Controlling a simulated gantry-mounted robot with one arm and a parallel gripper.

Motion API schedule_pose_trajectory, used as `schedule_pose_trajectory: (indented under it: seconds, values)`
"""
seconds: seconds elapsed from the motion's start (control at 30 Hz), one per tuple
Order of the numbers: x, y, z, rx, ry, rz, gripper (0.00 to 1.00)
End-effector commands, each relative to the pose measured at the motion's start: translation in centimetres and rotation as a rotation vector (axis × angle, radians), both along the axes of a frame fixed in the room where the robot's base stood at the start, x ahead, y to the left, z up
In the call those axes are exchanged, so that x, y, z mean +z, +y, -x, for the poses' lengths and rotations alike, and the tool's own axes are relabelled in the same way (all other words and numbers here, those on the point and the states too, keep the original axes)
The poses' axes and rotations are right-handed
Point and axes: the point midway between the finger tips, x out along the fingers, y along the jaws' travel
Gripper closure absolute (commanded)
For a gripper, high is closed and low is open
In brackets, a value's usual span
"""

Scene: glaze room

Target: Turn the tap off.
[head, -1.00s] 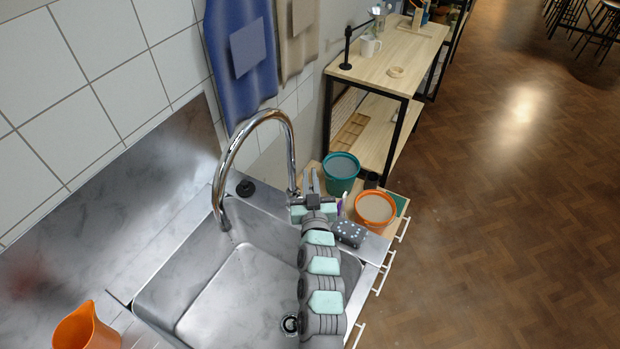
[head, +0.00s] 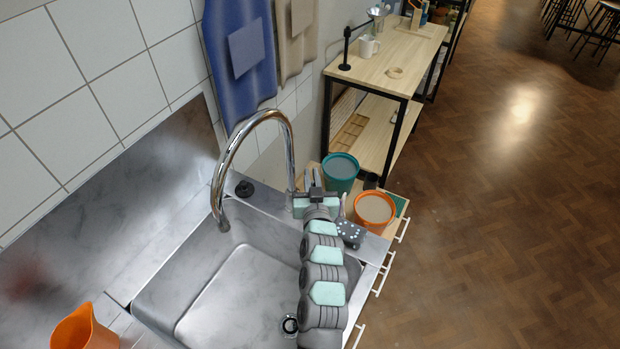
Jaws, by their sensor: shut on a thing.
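A chrome gooseneck tap (head: 231,158) arches over the steel sink (head: 165,290), its spout end over the basin at left. Its upright pipe comes down on the right, beside my gripper (head: 313,180). My gripper reaches up from the bottom of the head view to the foot of this pipe, with its fingers pointing away from the camera. The jaws are closed at the tap's base, on what seems to be the tap's handle. The handle itself is hidden by the gripper. No clear water stream shows under the spout.
A teal bucket (head: 341,168) and an orange bucket (head: 374,210) stand close right of my gripper. A dark dotted block (head: 351,235) lies on the sink's right rim by my arm. An orange jug (head: 84,329) stands at lower left. Aprons (head: 240,60) hang behind.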

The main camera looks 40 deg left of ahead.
Motion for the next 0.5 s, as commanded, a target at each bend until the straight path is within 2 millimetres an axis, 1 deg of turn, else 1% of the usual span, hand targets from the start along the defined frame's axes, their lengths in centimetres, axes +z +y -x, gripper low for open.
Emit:
schedule_pose_trajectory:
  seconds: [0.3, 0.33, 0.5]
  values:
    - [-0.11, -0.02, -0.08, 0.0, 0.01, 0.003, 1.0]
    - [-0.1, -0.02, -0.08, 0.0, 0.01, 0.003, 0.88]
    - [-0.09, -0.02, -0.08, 0.0, 0.01, 0.002, 0.74]
